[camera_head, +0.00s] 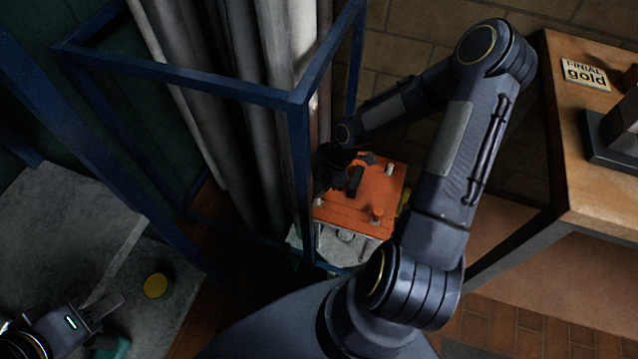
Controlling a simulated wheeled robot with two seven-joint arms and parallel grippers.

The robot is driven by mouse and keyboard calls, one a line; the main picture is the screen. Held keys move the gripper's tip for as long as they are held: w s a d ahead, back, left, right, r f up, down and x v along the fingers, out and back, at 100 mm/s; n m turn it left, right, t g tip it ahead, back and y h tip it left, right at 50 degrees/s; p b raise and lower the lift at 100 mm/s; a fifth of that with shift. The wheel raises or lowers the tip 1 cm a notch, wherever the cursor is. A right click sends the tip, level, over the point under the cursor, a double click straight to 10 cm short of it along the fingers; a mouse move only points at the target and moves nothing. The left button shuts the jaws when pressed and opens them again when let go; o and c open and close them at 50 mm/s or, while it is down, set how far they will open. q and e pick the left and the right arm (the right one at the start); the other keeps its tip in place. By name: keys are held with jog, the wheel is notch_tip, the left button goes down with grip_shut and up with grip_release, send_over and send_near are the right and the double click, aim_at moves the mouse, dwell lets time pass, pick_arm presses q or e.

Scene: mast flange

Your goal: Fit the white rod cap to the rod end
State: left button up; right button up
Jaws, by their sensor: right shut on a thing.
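My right gripper (330,168) reaches down beside the blue rack, at the far left edge of an orange box top (345,212). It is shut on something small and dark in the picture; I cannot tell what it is. Several long grey and white rods (270,60) stand in the rack; their ends are not clearly visible. Small pegs or caps stand on the orange top, including a whitish one (388,170) and an orange-brown one (376,216). I cannot tell which is the white rod cap. My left gripper (103,308) is at the lower left, its jaws unclear.
The blue rack frame (300,150) stands close beside my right gripper. A yellow round cap (156,286) lies on a grey surface (60,220) at left. A wooden table (590,150) at right bears a sign reading "FINIAL gold" (585,75) and a dark block (615,135).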

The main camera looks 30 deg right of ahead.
jog(key=shift+f+b, duration=1.7)
jog(key=shift+f, duration=0.5)
jog(key=o, duration=1)
jog(key=shift+o, duration=0.2)
jog(key=shift+r, duration=0.1)
jog(key=p+v, duration=0.2)
jog(key=v, duration=0.5)
jog(key=shift+r+p, duration=0.3)
jog(key=shift+p, duration=0.1)
jog(key=shift+s+d, duration=0.1)
